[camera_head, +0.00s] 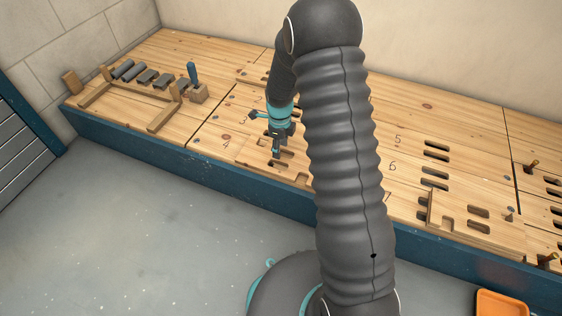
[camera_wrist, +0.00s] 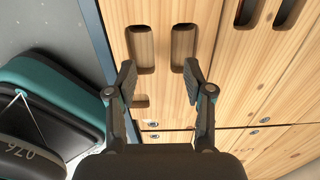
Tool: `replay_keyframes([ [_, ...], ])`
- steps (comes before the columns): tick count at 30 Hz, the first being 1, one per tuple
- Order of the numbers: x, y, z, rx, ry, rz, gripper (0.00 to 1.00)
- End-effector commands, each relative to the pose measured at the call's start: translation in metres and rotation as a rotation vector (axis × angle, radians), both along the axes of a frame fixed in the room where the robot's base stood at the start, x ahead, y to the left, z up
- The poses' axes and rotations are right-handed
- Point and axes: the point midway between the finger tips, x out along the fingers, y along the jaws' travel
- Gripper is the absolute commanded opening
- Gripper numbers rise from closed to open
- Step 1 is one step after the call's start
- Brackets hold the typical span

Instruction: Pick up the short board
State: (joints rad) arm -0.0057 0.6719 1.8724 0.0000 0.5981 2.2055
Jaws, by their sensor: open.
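My gripper (camera_head: 276,155) is over the bench near the number 4, its fingers pointing down. In the wrist view its two fingers (camera_wrist: 158,82) are spread apart with nothing between them, above bare wood with dark slots. I cannot tell for sure which piece is the short board. A small thin board (camera_head: 430,206) stands upright beside slots at the right part of the bench, well away from my gripper. Short wooden pieces, one at the front (camera_head: 164,117) and one at the back left (camera_head: 71,81), also lie on the left end of the bench.
The wooden bench (camera_head: 405,118) has numbered slots and a blue front edge. Dark grey cylinders and blocks (camera_head: 145,76) and a blue-handled tool (camera_head: 193,76) are at its left. Pegs (camera_head: 531,166) stand at the right. An orange tray (camera_head: 501,303) is at the lower right.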

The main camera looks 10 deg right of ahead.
Motion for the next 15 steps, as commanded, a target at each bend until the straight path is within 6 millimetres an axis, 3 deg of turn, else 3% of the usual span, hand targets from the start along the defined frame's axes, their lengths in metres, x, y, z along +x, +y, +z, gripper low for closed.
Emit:
replay_keyframes([
  [8,0.000,-0.002,-0.015,0.000,0.001,0.000,0.52],
  [15,0.000,-0.005,-0.048,0.000,0.001,0.001,0.52],
])
